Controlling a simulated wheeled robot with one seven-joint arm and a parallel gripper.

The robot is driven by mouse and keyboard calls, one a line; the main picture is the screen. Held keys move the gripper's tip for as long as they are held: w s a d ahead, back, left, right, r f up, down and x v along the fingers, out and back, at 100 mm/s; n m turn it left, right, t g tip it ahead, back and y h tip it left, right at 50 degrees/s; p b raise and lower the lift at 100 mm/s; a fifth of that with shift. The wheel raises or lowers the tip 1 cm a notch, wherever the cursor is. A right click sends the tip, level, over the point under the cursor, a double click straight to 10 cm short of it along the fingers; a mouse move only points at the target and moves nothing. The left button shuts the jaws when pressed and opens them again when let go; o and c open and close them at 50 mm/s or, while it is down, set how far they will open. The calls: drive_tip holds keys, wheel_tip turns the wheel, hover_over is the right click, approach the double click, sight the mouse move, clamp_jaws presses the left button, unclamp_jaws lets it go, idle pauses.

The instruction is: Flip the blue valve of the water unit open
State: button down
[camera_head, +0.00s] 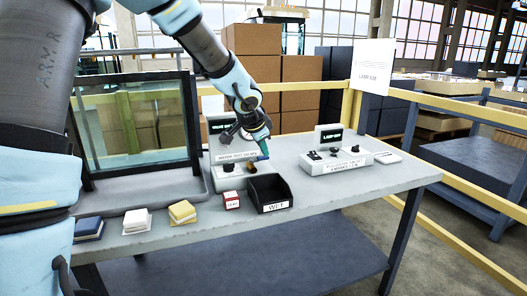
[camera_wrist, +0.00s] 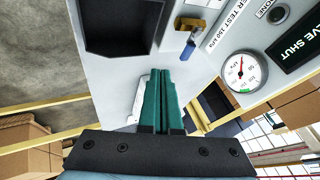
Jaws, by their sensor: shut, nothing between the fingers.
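The water unit (camera_head: 229,156) stands on the grey bench, with a screen and a round gauge (camera_wrist: 243,70). Its screen (camera_wrist: 297,40) ends in "VE SHUT" in the wrist view. The valve has a brass body (camera_wrist: 190,24) and a small blue lever (camera_wrist: 191,43); the blue also shows in the head view (camera_head: 262,158). My gripper (camera_head: 264,155) is over the front right of the unit, close to the valve. In the wrist view its teal fingers (camera_wrist: 170,74) are shut and empty, with their tips a little apart from the blue lever in the picture. The depth gap is unclear.
A black bin marked WET (camera_head: 276,207) stands in front of the unit, beside a small red-and-white box (camera_head: 232,201). A second unit with a lamp screen (camera_head: 334,160) stands to the right. A glass-fronted frame (camera_head: 135,125) is at left.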

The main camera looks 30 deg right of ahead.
sight(259, 159)
drive_tip(key=shift+w+d+f+p, duration=0.3)
drive_tip(key=shift+w+d+f, duration=0.35)
drive_tip(key=shift+w+f, duration=0.5)
drive_tip(key=shift+w+d+f+p, duration=0.3)
drive_tip(key=shift+w+d+f, duration=0.3)
drive_tip(key=shift+w+f, duration=0.55)
drive_tip(key=shift+w+d+f+p, duration=0.3)
drive_tip(key=shift+w+d+f, duration=0.5)
drive_tip(key=shift+w, duration=0.6)
